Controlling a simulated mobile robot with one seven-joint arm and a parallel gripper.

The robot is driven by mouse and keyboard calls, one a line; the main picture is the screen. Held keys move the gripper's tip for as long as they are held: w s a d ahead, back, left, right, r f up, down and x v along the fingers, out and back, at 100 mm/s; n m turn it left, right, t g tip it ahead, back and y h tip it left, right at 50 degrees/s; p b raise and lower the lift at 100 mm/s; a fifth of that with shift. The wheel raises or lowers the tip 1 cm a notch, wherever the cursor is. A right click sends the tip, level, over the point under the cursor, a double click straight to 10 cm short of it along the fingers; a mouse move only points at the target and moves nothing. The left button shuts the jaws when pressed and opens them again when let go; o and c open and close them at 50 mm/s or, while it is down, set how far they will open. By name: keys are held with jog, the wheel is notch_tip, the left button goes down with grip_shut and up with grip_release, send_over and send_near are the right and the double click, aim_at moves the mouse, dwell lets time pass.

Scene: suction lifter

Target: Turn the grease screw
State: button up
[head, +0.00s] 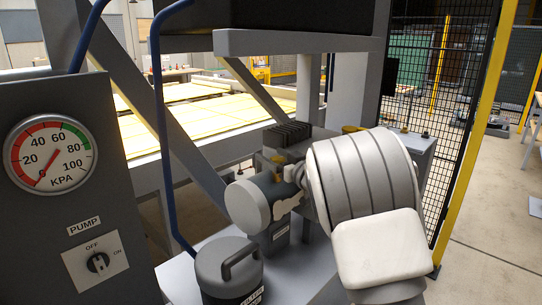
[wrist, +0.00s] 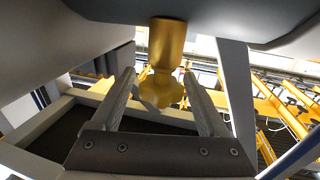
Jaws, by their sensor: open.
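In the wrist view a brass grease screw (wrist: 166,45), with a round shank and a lobed head, hangs down from a dark grey body. My gripper (wrist: 159,78) is open, with one finger on each side of the lobed head. I see gaps between the head and the fingers; contact is not visible. In the head view my arm covers much of the pump unit, and my gripper does not show. A small brass part (head: 273,167) shows on the pump's left; I cannot tell whether it is the same screw.
A grey panel with a pressure gauge (head: 50,152) and a pump switch (head: 97,262) stands at the left. A dark grey filter canister (head: 228,272) is at the bottom, near a blue hose (head: 163,150). A mesh fence (head: 462,110) stands behind at the right.

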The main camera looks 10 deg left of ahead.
jog(key=shift+w+a, duration=0.4)
grip_shut()
